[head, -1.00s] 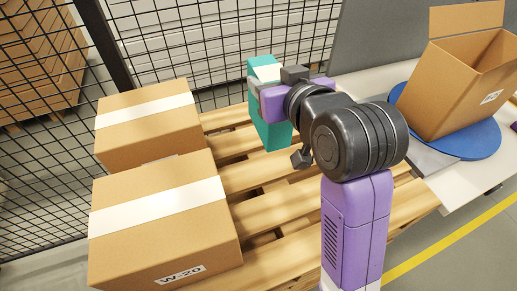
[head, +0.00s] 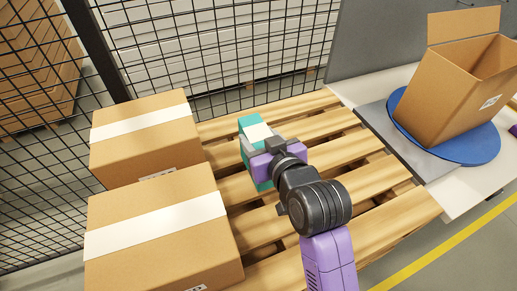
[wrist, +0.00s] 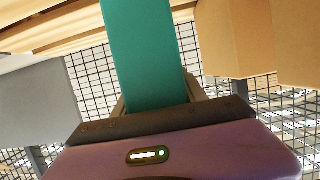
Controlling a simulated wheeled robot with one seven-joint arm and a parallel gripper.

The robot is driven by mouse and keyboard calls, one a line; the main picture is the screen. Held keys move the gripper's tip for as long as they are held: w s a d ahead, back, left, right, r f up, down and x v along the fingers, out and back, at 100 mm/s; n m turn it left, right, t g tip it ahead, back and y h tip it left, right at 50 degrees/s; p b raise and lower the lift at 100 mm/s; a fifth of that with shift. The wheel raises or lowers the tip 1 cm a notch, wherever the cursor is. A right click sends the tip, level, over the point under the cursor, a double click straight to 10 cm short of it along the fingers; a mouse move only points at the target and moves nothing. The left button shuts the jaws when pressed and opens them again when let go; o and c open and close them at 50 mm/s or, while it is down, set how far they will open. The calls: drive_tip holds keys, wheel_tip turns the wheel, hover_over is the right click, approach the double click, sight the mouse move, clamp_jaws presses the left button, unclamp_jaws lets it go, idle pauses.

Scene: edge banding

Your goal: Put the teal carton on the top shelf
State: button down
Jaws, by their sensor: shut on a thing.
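The teal carton (head: 250,123) has a white band on its top and is at the far part of the wooden pallet in the head view. My gripper (head: 256,147) is shut on it from the near side. In the wrist view the teal carton (wrist: 145,55) fills the top middle, between the fingers of my gripper (wrist: 155,105). Whether the carton touches the pallet slats is hidden by my gripper and arm. No shelf can be made out in these views.
Two taped brown boxes (head: 145,135) (head: 155,230) stand on the left of the pallet (head: 330,150). An open brown box (head: 450,95) sits on a blue turntable (head: 480,142) at the right. A black mesh fence (head: 200,50) runs behind. Slats right of my gripper are bare.

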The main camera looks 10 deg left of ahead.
drive_tip(key=shift+f, duration=2.15)
drive_tip(key=shift+f, duration=0.15)
drive_tip(key=c, duration=0.6)
unclamp_jaws()
drive_tip(key=shift+s+d, duration=0.15)
drive_tip(key=b+v, duration=0.1)
drive_tip(key=v, duration=1)
drive_tip(key=shift+s+d+r, duration=0.15)
drive_tip(key=shift+s+r, duration=0.1)
